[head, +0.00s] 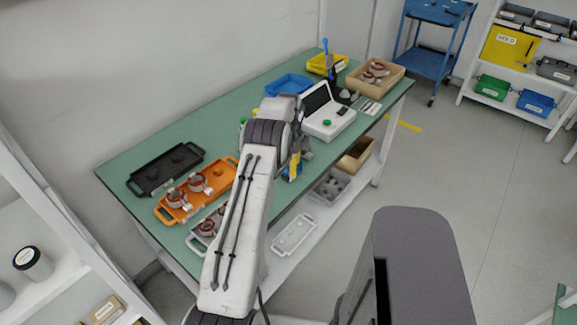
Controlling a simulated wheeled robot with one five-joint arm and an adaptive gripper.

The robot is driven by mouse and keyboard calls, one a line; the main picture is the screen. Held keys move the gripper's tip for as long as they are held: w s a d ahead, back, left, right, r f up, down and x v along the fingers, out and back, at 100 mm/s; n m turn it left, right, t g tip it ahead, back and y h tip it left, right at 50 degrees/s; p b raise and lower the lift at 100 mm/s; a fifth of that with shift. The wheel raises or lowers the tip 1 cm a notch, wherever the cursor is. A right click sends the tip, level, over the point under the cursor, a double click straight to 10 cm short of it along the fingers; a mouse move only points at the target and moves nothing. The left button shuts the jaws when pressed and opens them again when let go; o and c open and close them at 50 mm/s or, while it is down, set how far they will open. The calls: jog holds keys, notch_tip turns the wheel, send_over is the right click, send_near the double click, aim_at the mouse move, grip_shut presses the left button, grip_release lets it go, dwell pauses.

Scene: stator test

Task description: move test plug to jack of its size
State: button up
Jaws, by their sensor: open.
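The white test instrument (329,117) stands on the green bench with its dark-screened lid raised and a green button on its front. My arm reaches over the bench, and my gripper (298,157) is partly hidden behind its elbow, near the front edge, left of and nearer than the instrument. The gripper is open; nothing can be seen held in it. I cannot make out the test plug or the jacks; my arm covers part of the bench.
On the bench (215,125) are a black tray (150,174), an orange tray (215,199) with copper-wound parts, blue (286,85) and yellow (317,66) bins, and a tan box (354,82). A blue cart (430,63) and shelves stand behind. Floor at right is clear.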

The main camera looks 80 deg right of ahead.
notch_tip(320, 180, up, 12)
jog(key=shift+a, duration=0.2)
dwell(0.5)
dwell(0.8)
